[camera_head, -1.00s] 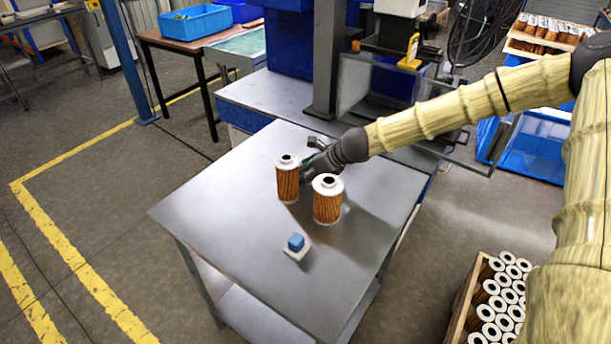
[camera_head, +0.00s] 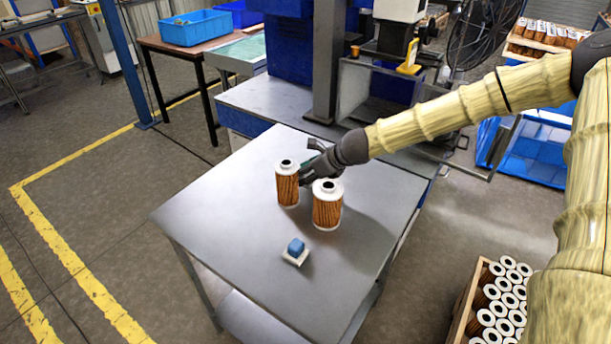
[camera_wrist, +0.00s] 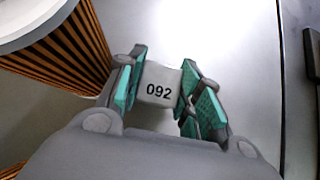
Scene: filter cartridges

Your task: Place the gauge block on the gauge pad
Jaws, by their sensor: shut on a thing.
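A grey block marked "092" (camera_wrist: 158,92) sits between the teal finger pads of my gripper (camera_wrist: 163,78) in the wrist view; I take it as the gauge block. The gripper is shut on it. In the head view my gripper (camera_head: 316,160) is over the far part of the steel table, behind two filter cartridges, which partly hide it. The held block cannot be made out there. I cannot tell whether this is the gauge pad.
The left cartridge (camera_head: 287,187) and right cartridge (camera_head: 327,208) stand upright on the steel table (camera_head: 215,210), close to my gripper. A cartridge edge (camera_wrist: 70,50) fills the wrist view's upper left. The table's left and front are mostly clear. A crate of cartridges (camera_head: 461,318) stands lower right.

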